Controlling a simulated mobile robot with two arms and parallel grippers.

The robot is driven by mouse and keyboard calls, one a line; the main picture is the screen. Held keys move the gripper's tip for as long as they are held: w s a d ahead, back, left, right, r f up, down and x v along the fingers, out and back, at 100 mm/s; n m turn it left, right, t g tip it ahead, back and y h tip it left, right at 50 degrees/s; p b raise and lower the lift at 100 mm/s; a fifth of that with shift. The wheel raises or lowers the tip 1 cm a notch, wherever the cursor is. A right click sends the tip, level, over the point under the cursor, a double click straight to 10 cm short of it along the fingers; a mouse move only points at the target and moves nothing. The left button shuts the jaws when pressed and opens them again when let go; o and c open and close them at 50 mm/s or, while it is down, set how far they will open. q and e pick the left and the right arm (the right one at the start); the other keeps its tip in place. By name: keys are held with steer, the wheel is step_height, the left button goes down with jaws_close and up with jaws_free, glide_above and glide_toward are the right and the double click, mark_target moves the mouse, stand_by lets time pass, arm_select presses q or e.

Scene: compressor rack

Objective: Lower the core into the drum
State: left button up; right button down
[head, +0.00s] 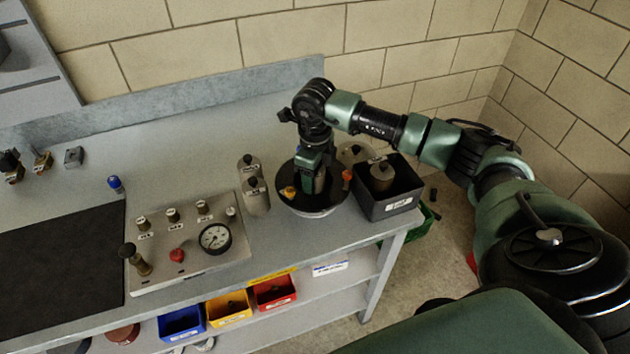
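My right arm comes in from the right, and its gripper (310,166) points straight down over a round black drum (312,208) near the right end of the bench. A greyish cylindrical shape, perhaps a core, shows partly at the fingers inside the drum's outline. The gripper hides most of it, so I cannot tell whether the fingers are shut on it. Two grey cylindrical cores with black knobs, a rear one (247,173) and a front one (258,201), stand left of the drum. Another core (381,177) sits in a black box (390,207). My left gripper is out of view.
A gauge panel (190,251) and dark mat (60,266) occupy the left bench. Coloured bins (228,310) sit below. The back middle of the bench is clear.

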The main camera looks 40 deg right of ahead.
steer(key=shift+r, duration=0.25)
steer(key=shift+f+b, duration=0.3)
steer(key=shift+f, duration=0.05)
steer(key=shift+r, duration=0.1)
steer(key=shift+r, duration=0.25)
steer(key=shift+c, duration=2.3)
jaws_free()
steer(key=shift+c, duration=0.6)
